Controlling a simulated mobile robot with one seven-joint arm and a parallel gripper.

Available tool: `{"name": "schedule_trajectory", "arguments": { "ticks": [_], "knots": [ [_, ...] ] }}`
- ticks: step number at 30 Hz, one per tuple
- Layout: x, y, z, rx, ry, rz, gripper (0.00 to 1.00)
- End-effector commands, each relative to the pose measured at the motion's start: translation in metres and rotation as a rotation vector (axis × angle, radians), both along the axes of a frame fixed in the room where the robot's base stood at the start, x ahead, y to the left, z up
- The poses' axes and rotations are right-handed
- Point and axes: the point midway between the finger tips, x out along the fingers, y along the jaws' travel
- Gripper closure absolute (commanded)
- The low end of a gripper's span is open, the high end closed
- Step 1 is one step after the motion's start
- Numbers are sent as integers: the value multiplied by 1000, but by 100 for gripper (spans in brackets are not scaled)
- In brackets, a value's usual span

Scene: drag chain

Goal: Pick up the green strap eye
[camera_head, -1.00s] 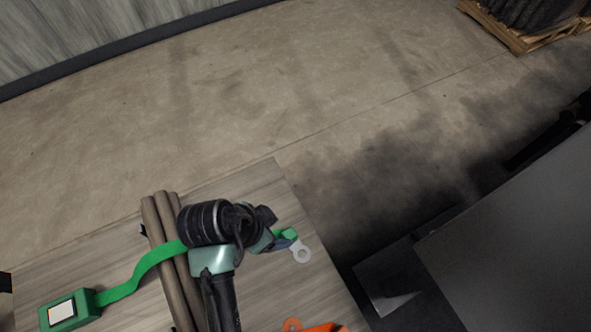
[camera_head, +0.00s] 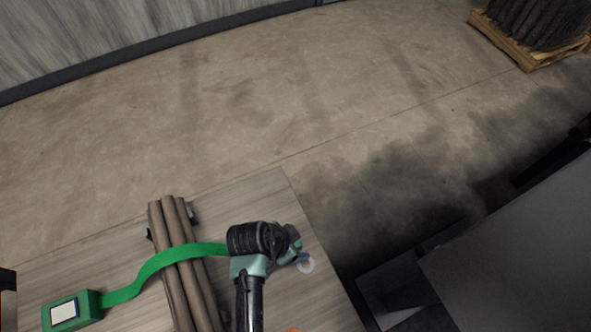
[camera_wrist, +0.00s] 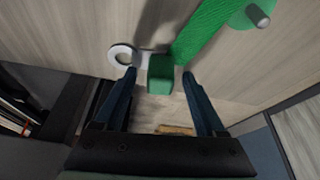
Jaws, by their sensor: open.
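The green strap eye shows in the wrist view as a green block (camera_wrist: 160,74) with a pale metal ring (camera_wrist: 122,55) at its left. A green strap (camera_wrist: 208,28) shows above and to the right. In the head view the ring (camera_head: 306,264) is partly hidden by my gripper (camera_head: 296,254), which is over the strap's right end. In the wrist view my gripper (camera_wrist: 158,76) is open, with one dark blue finger on each side of the green block. The gaps between block and fingers look small; I cannot tell if either finger touches.
In the head view the strap (camera_head: 150,268) runs left over several brown tubes (camera_head: 176,250) to a green box (camera_head: 72,309) with a pale label. They lie on a wooden table (camera_head: 276,190). A loaded pallet (camera_head: 520,45) stands far off at the upper right.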

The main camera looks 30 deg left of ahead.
Motion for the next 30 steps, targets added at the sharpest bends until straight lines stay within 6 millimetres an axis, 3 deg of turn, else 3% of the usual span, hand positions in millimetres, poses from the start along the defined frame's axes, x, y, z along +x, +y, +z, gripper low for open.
{"name": "schedule_trajectory", "arguments": {
  "ticks": [3,15,25,30],
  "knots": [
    [0,0,0,0,0,0,29],
    [0,0,0,0,0,0,100],
    [0,0,1,0,-1,0,100],
    [1,1,18,2,-3,-1,100]
  ]
}}
